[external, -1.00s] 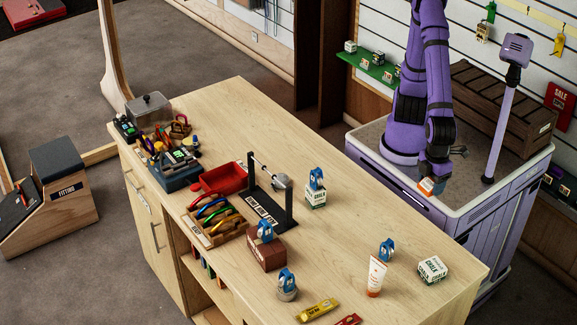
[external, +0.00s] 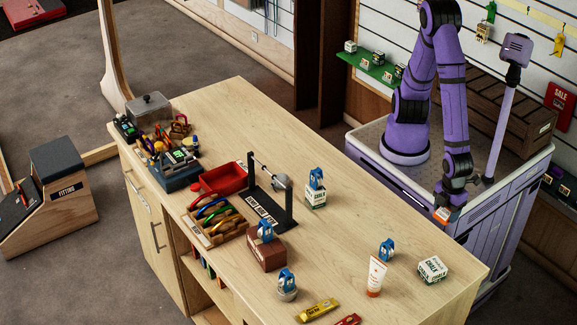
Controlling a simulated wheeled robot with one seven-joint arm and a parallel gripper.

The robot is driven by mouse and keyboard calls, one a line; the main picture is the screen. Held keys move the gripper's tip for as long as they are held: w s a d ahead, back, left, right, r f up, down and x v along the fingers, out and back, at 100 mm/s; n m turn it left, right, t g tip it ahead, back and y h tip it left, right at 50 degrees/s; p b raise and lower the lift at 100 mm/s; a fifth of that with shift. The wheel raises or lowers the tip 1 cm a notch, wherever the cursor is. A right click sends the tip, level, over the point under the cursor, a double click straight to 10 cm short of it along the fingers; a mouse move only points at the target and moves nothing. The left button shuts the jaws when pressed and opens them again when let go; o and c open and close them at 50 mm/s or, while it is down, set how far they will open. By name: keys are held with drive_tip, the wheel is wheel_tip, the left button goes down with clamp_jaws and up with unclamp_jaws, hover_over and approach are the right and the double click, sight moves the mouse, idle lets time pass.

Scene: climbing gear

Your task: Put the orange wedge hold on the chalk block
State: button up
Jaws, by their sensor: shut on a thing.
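My gripper (external: 447,207) points down over the counter-side edge of my base and is shut on the orange wedge hold (external: 441,214). The hold shows as a small orange and pale patch below the fingers; its full shape is too small to tell. A white and green chalk block (external: 433,270) sits on the counter at the right end, below the gripper in the picture, with a bare top. Another chalk block (external: 316,199) stands near the counter's middle with a blue device (external: 317,179) on top.
On the wooden counter (external: 350,240), a white and orange tube (external: 376,276) and a blue device (external: 387,250) stand left of the bare chalk block. A yellow packet (external: 317,310) lies at the front. A black stand (external: 270,200) and a brown block (external: 267,254) are farther left.

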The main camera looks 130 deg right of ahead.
hover_over(434, 265)
drive_tip(key=shift+s+f, duration=0.2)
drive_tip(key=shift+f, duration=0.55)
drive_tip(key=shift+w+f, duration=0.1)
drive_tip(key=shift+f, duration=1.65)
drive_tip(key=shift+f, duration=0.15)
drive_tip(key=o, duration=0.9)
wheel_tip(434, 265, up, 12)
drive_tip(key=shift+r, duration=0.15)
